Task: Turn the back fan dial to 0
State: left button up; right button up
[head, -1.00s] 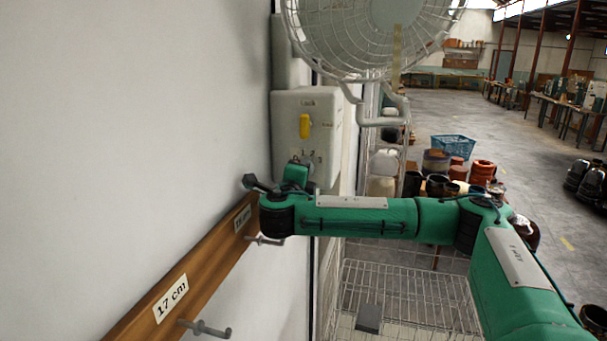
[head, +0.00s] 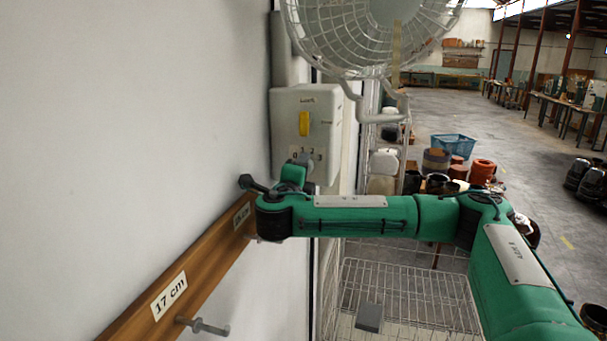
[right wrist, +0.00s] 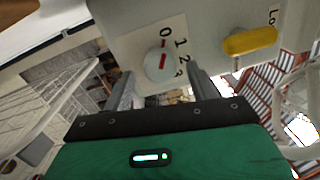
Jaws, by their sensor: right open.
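The back fan (head: 375,35) is a white caged fan above a pale control box (head: 305,100) on the wall. In the right wrist view its round white dial (right wrist: 158,66) carries a red mark pointing roughly at the 0, with 1, 2 and 3 further round. In the head view my arm hides the dial, and only part of its number plate shows. My right gripper (right wrist: 162,84) is open, its fingers on either side of the dial; contact cannot be told. In the head view the right gripper (head: 297,170) is at the box's lower edge. My left gripper is not in view.
A yellow knob (head: 304,123) sits on the box above the dial; it also shows in the right wrist view (right wrist: 250,40). A wooden rail (head: 190,270) with metal pegs runs along the wall below. A wire rack (head: 410,295) stands beneath my right arm.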

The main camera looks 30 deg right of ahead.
jog(key=b+v, duration=0.2)
jog(key=v, duration=0.4)
jog(key=shift+f, duration=0.15)
dwell(0.3)
